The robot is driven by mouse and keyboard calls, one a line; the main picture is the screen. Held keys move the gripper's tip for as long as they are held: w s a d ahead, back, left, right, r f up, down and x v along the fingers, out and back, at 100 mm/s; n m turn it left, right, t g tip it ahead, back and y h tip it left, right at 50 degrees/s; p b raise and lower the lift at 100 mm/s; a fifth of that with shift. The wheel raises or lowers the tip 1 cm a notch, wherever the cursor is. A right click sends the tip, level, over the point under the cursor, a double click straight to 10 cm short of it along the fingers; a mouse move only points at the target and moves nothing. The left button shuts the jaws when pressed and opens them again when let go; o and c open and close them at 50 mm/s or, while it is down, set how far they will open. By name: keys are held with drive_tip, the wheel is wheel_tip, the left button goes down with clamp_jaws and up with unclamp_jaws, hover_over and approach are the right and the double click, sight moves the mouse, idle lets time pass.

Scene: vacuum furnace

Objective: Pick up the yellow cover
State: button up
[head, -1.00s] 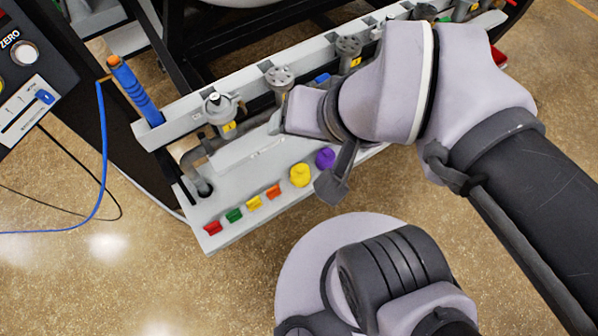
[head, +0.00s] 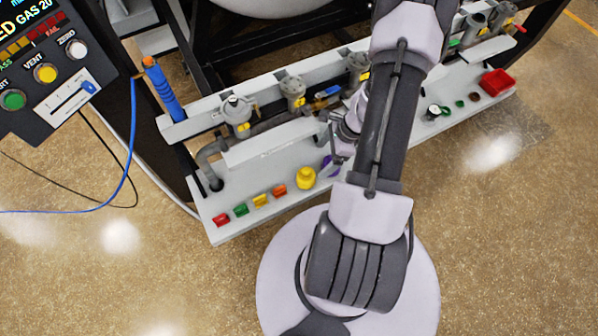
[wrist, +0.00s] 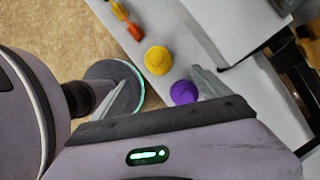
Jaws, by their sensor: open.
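The yellow cover (head: 305,179) is a round knobbed piece on the front shelf of the grey rack. It also shows in the wrist view (wrist: 158,60), just beyond the fingertips. A purple cover (wrist: 184,92) sits beside it, close to the right finger in that view; in the head view my gripper and arm partly hide the purple cover (head: 328,162). My gripper (wrist: 168,76) is open and empty, its fingers spread above the shelf. In the head view my gripper (head: 337,145) is partly hidden by my arm and lies right of the yellow cover.
Small red (head: 221,219), green (head: 241,210), yellow (head: 260,200) and orange (head: 280,190) pieces line the shelf (head: 225,236) to the left. Valves (head: 238,112) and pipes stand behind. A red tray (head: 496,82) lies at the right end. A control panel (head: 50,75) is at left.

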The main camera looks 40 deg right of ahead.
sight(307, 175)
drive_tip(key=b+x, duration=0.1)
drive_tip(key=x, duration=0.3)
drive_tip(key=b+x, duration=0.2)
drive_tip(key=x, duration=0.1)
drive_tip(key=b+x, duration=0.2)
drive_tip(key=x, duration=0.2)
drive_tip(key=shift+w+a+f, duration=0.15)
drive_tip(key=shift+a+f, duration=0.1)
drive_tip(key=shift+a, duration=0.1)
drive_tip(key=shift+r, duration=0.1)
drive_tip(key=shift+c, duration=0.2)
drive_tip(key=c, duration=1.4)
